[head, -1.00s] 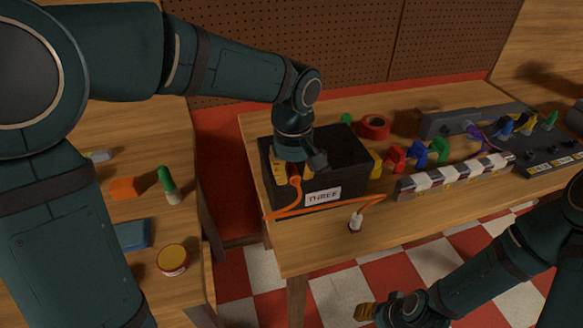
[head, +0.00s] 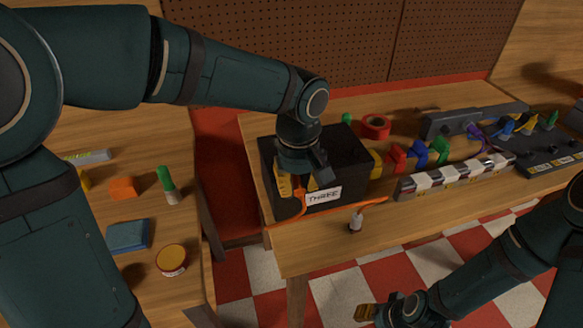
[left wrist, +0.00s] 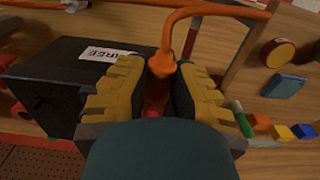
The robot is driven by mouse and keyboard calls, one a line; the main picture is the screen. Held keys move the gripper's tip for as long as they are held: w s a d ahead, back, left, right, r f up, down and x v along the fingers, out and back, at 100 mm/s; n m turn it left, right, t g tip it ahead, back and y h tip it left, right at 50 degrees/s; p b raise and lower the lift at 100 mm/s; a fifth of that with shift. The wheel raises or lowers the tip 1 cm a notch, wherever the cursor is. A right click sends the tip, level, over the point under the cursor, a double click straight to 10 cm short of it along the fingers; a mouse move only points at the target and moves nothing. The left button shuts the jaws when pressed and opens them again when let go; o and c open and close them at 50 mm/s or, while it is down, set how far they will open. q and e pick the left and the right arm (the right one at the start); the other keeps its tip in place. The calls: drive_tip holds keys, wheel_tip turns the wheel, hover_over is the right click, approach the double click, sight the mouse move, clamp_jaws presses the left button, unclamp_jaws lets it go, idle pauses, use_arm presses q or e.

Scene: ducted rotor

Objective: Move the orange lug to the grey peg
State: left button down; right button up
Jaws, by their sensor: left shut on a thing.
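My left gripper (head: 298,188) is shut on the orange lug (left wrist: 163,66), in front of the black box labelled THREE. In the left wrist view the lug sits between the yellow finger pads (left wrist: 160,85). An orange cable (head: 345,208) runs from it to the right across the table. I cannot tell which one is the grey peg. My right gripper (head: 378,312) is low at the bottom, in front of the table; its opening is unclear.
The black box (head: 345,150) stands right behind my left gripper. A small white post (head: 356,220) stands near the front edge. Red, blue and green pieces (head: 420,156) and a striped block (head: 455,178) lie to the right. A red tape roll (head: 376,126) lies behind.

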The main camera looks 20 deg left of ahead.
use_arm(q)
drive_tip(key=shift+s+d, duration=0.2)
drive_tip(key=shift+s, duration=0.1)
drive_tip(key=shift+r, duration=0.1)
drive_tip(key=shift+s+d+r+p, duration=0.15)
drive_tip(key=shift+s+r+p, duration=0.05)
drive_tip(key=shift+r+p, duration=0.5)
drive_tip(key=shift+s+d+r+p, duration=0.2)
drive_tip(key=shift+r+p, duration=0.35)
drive_tip(key=shift+r, duration=0.2)
drive_tip(key=w+d+f+p, duration=0.1)
drive_tip(key=w+d+f, duration=0.1)
drive_tip(key=w+d, duration=0.3)
drive_tip(key=shift+w+d+f, duration=0.2)
drive_tip(key=shift+w+f, duration=0.15)
drive_tip(key=shift+w, duration=0.2)
